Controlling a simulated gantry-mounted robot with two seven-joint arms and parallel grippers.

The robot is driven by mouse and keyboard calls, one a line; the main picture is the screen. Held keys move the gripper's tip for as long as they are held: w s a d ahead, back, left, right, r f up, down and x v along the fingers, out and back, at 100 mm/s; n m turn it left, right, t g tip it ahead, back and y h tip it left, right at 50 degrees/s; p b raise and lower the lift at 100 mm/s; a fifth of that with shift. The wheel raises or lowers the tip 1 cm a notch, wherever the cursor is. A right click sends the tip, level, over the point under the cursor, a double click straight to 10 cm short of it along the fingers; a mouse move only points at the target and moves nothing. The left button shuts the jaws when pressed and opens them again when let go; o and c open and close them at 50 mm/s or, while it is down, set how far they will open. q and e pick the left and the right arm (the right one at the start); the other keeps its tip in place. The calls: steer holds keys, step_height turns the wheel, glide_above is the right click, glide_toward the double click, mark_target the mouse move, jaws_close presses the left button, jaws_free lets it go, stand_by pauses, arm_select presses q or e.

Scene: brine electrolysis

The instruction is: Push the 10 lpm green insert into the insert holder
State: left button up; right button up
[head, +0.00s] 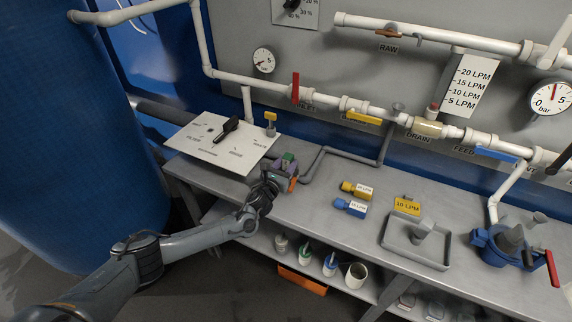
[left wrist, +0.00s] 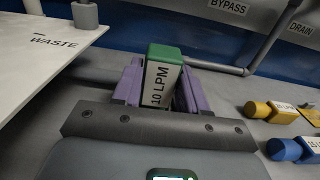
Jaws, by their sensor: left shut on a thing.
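The green insert with a white "10 LPM" label (left wrist: 162,75) stands between the purple fingers of my left gripper (left wrist: 155,88) in the left wrist view. The fingers are shut on it and its green top sticks up above them. In the head view, my left gripper (head: 284,172) is over the grey bench, beside the white selector panel, and only the insert's green top (head: 288,157) shows clearly. I cannot surely tell which part is the insert holder; a brass-coloured fitting (head: 428,129) sits in the pipe line on the wall, apart from my gripper. My right gripper is not in view.
Yellow (head: 357,189) and blue (head: 349,207) labelled inserts lie on the bench (head: 310,222) right of my gripper. Further right are a grey tray (head: 446,262), a yellow "10 LPM" tag (head: 407,206) and a blue vise-like device (head: 505,245). The white panel (head: 200,150) is at left.

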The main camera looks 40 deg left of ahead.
arm_select(q)
steer(key=shift+f, duration=0.1)
steer(key=o, duration=1.2)
steer(key=shift+o, duration=0.2)
steer(key=shift+s, duration=0.1)
